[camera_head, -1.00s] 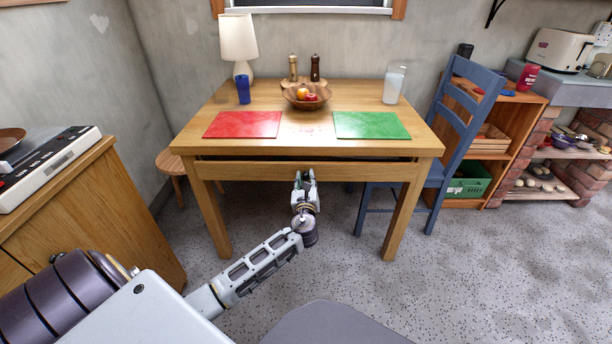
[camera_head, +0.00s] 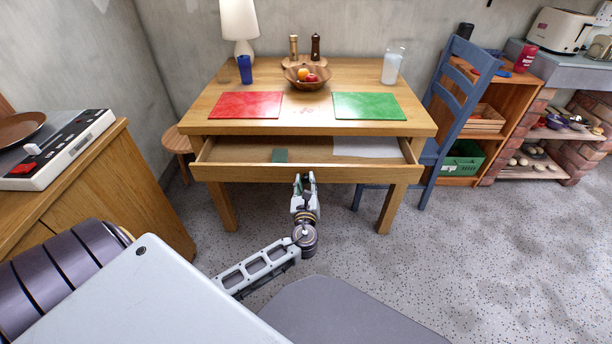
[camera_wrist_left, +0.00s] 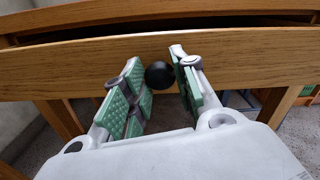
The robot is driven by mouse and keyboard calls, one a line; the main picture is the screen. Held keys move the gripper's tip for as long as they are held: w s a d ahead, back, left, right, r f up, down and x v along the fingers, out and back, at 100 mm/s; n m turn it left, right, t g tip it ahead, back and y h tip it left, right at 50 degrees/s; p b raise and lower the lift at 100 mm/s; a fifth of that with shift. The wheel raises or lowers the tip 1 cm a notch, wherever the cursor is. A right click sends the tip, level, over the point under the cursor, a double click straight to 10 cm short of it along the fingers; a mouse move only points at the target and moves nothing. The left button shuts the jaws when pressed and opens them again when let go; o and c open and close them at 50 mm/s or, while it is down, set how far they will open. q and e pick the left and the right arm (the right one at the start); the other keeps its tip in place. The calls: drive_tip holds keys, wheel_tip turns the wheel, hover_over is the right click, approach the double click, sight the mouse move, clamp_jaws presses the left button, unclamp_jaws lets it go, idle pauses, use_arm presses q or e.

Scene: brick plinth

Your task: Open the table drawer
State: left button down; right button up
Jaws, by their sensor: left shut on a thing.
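The wooden table (camera_head: 309,128) stands ahead in the head view, and its drawer (camera_head: 240,173) is pulled partly out, with its inside showing from above. My left gripper (camera_head: 304,180) is at the middle of the drawer front. In the left wrist view its green-padded fingers (camera_wrist_left: 157,78) are on either side of the round black knob (camera_wrist_left: 159,75) and shut on it. The knob is hidden by the gripper in the head view. My right gripper is not in view.
On the table are a red mat (camera_head: 246,104), a green mat (camera_head: 368,105), a fruit bowl (camera_head: 307,83) and a blue cup (camera_head: 245,69). A blue chair (camera_head: 462,100) stands at the right. The floor before the table is clear.

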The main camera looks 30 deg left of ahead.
use_arm(q)
drive_tip(key=p+v, duration=0.1)
drive_tip(key=v, duration=0.3)
drive_tip(key=shift+r, duration=0.1)
drive_tip(key=shift+s+d, duration=0.1)
drive_tip(key=shift+s, duration=0.1)
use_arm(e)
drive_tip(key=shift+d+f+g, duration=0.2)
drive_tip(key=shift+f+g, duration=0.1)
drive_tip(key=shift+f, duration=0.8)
use_arm(q)
drive_tip(key=c, duration=1.1)
unclamp_jaws()
drive_tip(key=v, duration=0.7)
drive_tip(key=shift+s, duration=0.25)
